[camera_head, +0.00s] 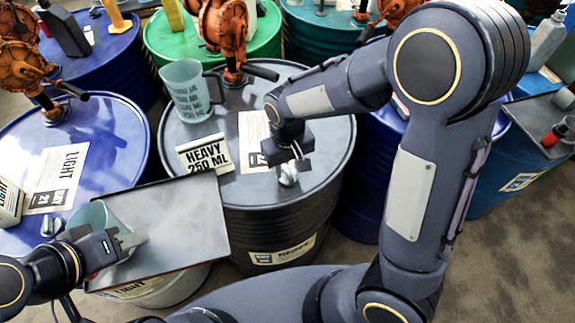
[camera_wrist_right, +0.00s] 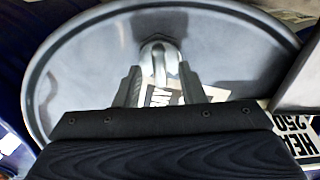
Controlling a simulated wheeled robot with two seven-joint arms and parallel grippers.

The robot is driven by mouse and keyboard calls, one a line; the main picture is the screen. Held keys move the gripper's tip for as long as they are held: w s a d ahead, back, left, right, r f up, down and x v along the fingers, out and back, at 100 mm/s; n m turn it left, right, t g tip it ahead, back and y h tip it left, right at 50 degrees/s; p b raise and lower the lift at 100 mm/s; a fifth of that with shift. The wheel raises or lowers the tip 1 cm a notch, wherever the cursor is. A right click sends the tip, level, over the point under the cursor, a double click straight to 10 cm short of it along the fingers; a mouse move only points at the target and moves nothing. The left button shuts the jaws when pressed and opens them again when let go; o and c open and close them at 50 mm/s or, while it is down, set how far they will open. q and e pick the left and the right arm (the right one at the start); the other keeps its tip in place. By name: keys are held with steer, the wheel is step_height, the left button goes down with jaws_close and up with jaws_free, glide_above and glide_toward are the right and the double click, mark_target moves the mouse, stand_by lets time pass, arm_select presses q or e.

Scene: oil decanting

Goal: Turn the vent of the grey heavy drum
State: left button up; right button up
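The grey heavy drum (camera_head: 330,150) stands in the middle of the head view, with a "HEAVY 250 ML" card (camera_head: 205,153) on its lid. Its small silvery vent (camera_head: 287,176) is near the front of the lid. My right gripper (camera_head: 290,163) is directly over the vent. In the right wrist view the fingers (camera_wrist_right: 160,82) stand apart on either side of the vent (camera_wrist_right: 158,52); contact is not clear. My left gripper (camera_head: 121,241) is at a grey-green jug (camera_head: 95,217) over the grey tray at lower left; its grip is partly hidden.
A clear measuring jug (camera_head: 187,95) and an orange pump (camera_head: 228,35) stand on the heavy drum's lid. A blue "LIGHT" drum (camera_head: 118,145) is at left, a green drum (camera_head: 165,40) behind. The grey tray (camera_head: 200,215) lies close in front of the heavy drum.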

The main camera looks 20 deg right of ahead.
steer(key=shift+f, duration=0.4)
jaws_close()
